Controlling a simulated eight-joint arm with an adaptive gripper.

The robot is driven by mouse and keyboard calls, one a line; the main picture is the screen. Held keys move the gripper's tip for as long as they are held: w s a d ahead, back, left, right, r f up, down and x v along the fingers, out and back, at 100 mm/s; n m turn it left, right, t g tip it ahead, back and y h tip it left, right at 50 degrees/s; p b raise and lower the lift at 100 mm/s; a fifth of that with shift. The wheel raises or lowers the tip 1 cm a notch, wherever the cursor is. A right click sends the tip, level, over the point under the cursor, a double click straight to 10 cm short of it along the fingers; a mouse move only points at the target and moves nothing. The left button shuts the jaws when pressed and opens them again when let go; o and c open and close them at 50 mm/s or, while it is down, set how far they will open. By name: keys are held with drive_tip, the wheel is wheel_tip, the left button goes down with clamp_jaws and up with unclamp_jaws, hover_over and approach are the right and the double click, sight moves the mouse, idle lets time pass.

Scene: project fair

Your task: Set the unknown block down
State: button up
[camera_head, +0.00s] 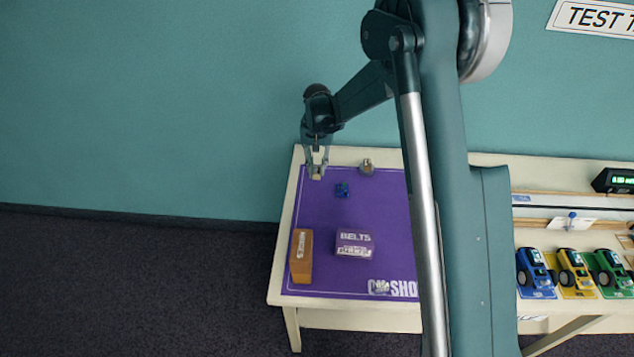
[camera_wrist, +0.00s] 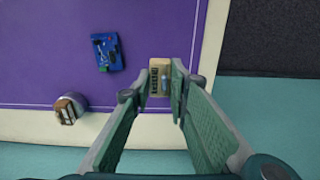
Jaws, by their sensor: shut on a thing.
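The unknown block (camera_wrist: 155,83) is small and tan, with dark marks on its face. In the wrist view it sits between the fingertips of my gripper (camera_wrist: 166,80), which is shut on it. In the head view my gripper (camera_head: 316,168) hangs over the back left corner of the purple mat (camera_head: 318,215), with the tan block (camera_head: 316,177) at its tips. I cannot tell whether the block touches the surface. The mat also shows in the wrist view (camera_wrist: 50,45).
A small blue item (camera_head: 342,190) and a rounded-top piece (camera_head: 367,167) are right of my gripper. A brown box (camera_head: 301,260) and a purple BELTS box (camera_head: 354,243) stand nearer the front. Toy tractors (camera_head: 574,270) are far right. The mat's left middle is clear.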

sight(317, 187)
drive_tip(key=shift+f, duration=1.25)
drive_tip(key=shift+f+b, duration=0.5)
drive_tip(key=shift+f, duration=1.4)
drive_tip(key=shift+f, duration=0.2)
drive_tip(key=o, duration=0.9)
drive_tip(key=shift+r, duration=0.2)
wheel_tip(317, 187, up, 12)
drive_tip(key=shift+r+p, duration=0.1)
drive_tip(key=shift+p, duration=0.8)
drive_tip(key=shift+d, duration=0.1)
